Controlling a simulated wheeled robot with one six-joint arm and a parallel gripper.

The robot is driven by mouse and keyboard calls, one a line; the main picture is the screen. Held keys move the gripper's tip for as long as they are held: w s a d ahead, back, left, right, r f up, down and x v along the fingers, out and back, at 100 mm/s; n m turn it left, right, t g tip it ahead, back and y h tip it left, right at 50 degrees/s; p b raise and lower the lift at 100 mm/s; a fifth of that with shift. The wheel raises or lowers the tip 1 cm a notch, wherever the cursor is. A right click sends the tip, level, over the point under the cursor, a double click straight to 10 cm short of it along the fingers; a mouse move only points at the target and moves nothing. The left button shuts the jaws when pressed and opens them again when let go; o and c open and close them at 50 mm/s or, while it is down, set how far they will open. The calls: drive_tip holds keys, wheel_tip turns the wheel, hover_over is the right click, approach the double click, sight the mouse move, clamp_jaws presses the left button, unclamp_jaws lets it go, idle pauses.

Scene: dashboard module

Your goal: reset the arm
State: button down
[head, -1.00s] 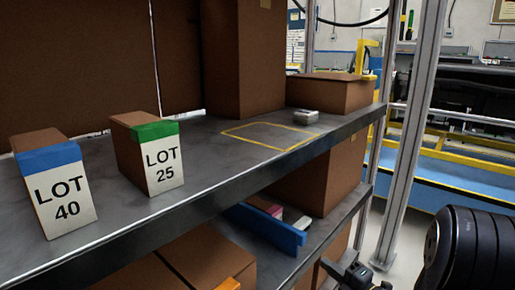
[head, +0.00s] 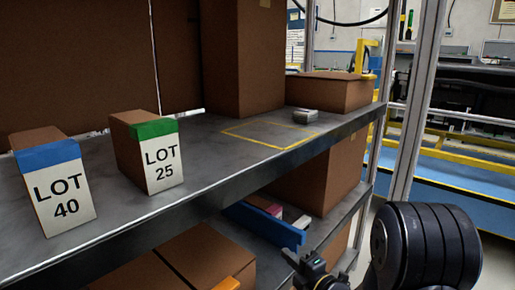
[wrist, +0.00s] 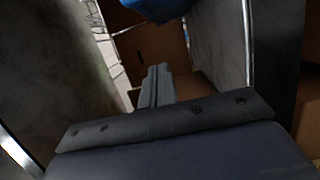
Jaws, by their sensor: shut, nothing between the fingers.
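My gripper (head: 306,268) shows at the bottom of the head view, low beside the lower shelf and right of the blue bin. My dark arm link is behind it on the right. In the wrist view my gripper (wrist: 158,84) has its two grey fingers together with nothing held. A blue piece (wrist: 160,8) shows beyond the fingertips at the top of that view.
On the upper shelf (head: 215,150) stand the LOT 40 box (head: 65,198) and the LOT 25 box (head: 160,168). A small grey item (head: 305,116) lies by an empty yellow outline. The blue bin (head: 265,226) is on the lower shelf. A metal post (head: 410,110) stands right.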

drive_tip(key=s+a+v, duration=0.1)
drive_tip(key=a+v, duration=0.1)
drive_tip(key=v, duration=0.8)
drive_tip(key=s+d+r+m+g+h+p, duration=0.2)
drive_tip(key=r+m+h+p, duration=0.3)
drive_tip(key=p, duration=0.6)
drive_tip(key=s+d+r+m+g+h+p, duration=0.2)
drive_tip(key=r+m+h+p, duration=0.3)
drive_tip(key=r+m+p, duration=0.4)
wheel_tip(320, 180, up, 3)
drive_tip(key=shift+s+d+r+g+h+p, duration=0.1)
drive_tip(key=shift+s+d+g+h+p, duration=0.25)
drive_tip(key=shift+d+g+p, duration=0.35)
drive_tip(key=shift+a, duration=0.1)
